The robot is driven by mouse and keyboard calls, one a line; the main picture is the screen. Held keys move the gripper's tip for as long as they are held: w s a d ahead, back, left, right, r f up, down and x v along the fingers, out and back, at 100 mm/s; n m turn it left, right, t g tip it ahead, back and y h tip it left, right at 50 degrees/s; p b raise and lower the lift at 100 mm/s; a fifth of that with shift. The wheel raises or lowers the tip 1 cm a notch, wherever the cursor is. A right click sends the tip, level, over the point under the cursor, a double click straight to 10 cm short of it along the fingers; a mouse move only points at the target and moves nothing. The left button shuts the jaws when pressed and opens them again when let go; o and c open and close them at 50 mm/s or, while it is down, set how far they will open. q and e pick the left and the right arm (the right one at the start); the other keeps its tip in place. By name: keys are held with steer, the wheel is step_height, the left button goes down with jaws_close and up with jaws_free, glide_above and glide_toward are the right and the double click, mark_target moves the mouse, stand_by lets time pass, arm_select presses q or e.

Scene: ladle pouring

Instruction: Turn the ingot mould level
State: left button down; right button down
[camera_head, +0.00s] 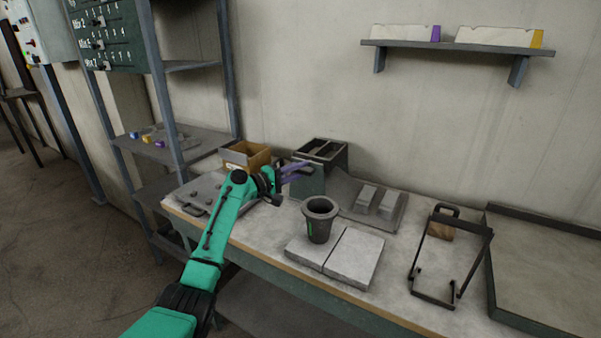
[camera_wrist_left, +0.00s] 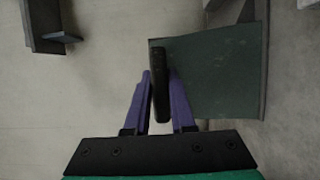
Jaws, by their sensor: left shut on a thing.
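A dark two-compartment box with a green side, apparently the ingot mould (camera_head: 322,149), stands at the back of the bench in the head view. My left gripper (camera_head: 298,172) is at its front left. In the left wrist view the purple fingers (camera_wrist_left: 160,98) are shut on a narrow dark bar (camera_wrist_left: 158,60). A green panel (camera_wrist_left: 222,72) lies close beside the bar on the right. I cannot tell whether the bar joins the panel. The mould's tilt is hard to judge, and the arm hides part of its front. My right gripper is out of view.
A dark crucible (camera_head: 318,228) stands on pale slabs (camera_head: 352,262) in front. Two grey blocks lie on a grey plate (camera_head: 393,217) to the right. A wooden box (camera_head: 245,155) is at left. A black frame (camera_head: 433,297) stands farther right.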

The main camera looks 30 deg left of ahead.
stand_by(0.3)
arm_select(q)
steer(key=c, duration=0.8)
jaws_free()
steer(key=shift+o, duration=0.2)
steer(key=shift+s+a+f, duration=0.1)
steer(key=shift+s+a, duration=0.15)
steer(key=shift+s, duration=0.25)
steer(key=b+v, duration=0.2)
steer(key=v, duration=1.1)
steer(key=shift+s+b, duration=0.25)
steer(key=shift+b, duration=0.15)
steer(key=shift+a, duration=0.15)
